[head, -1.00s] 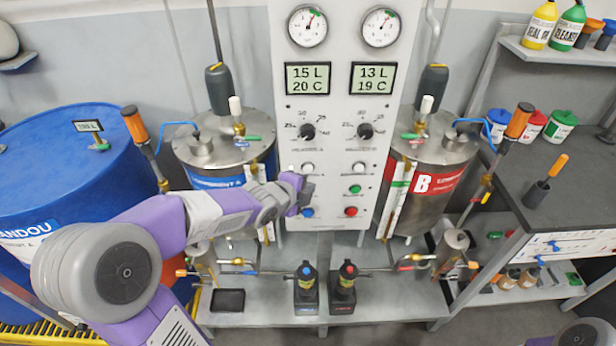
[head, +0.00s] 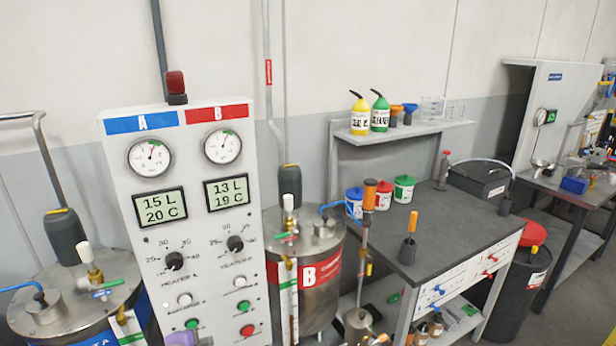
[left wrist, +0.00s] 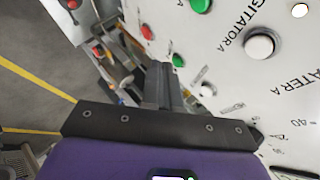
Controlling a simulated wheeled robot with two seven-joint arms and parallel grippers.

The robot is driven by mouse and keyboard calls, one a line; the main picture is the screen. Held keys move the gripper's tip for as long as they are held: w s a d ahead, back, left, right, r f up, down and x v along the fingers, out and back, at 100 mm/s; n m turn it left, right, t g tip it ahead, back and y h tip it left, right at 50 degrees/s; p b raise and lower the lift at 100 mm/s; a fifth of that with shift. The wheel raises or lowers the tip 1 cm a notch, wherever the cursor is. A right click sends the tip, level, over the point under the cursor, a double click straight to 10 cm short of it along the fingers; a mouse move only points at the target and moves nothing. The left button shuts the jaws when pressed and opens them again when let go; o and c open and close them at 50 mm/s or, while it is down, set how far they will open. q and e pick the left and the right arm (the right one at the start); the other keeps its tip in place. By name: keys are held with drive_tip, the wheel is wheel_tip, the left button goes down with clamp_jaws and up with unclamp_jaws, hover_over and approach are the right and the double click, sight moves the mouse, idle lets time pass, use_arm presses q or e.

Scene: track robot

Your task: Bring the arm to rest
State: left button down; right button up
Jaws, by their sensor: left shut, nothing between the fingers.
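My left gripper (left wrist: 164,75) shows in the left wrist view, its two dark fingers together and empty. It is in front of the white control panel (left wrist: 225,75), near its buttons; I cannot tell whether the fingertips touch anything. The head view does not show the left gripper clearly. There the panel (head: 203,262) stands upright on the left, with gauges, displays, knobs and buttons. A green button (left wrist: 178,60) and a red button (left wrist: 147,32) show beside the fingers. My right gripper is not in view.
Tank B (head: 322,290) stands right of the panel, and tank A (head: 75,310) at the lower left. A dark workbench (head: 455,235) with cups and a brush-like tool (head: 409,240) is further right. A shelf (head: 400,132) holds bottles. Floor (left wrist: 40,100) shows left in the wrist view.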

use_arm(q)
drive_tip(key=s+d+f+n+g+h, duration=0.1)
drive_tip(key=s+d+f+n+g, duration=0.15)
drive_tip(key=f, duration=0.45)
drive_tip(key=s+d+f+n+g, duration=0.1)
drive_tip(key=d+f+n, duration=0.25)
drive_tip(key=f, duration=0.35)
drive_tip(key=s+d+f+n+g+h, duration=0.1)
drive_tip(key=s+d+f+n+g, duration=0.15)
drive_tip(key=f, duration=0.35)
drive_tip(key=s+d+f+n+g, duration=0.2)
drive_tip(key=s+d+f+n, duration=0.2)
drive_tip(key=s+f, duration=0.3)
drive_tip(key=s+d+f+n+g+h, duration=0.1)
drive_tip(key=s+d+f+n, duration=0.3)
drive_tip(key=s+f+n, duration=0.1)
drive_tip(key=shift+s+f+g, duration=0.4)
drive_tip(key=shift+s+f, duration=0.45)
drive_tip(key=shift+s, duration=0.15)
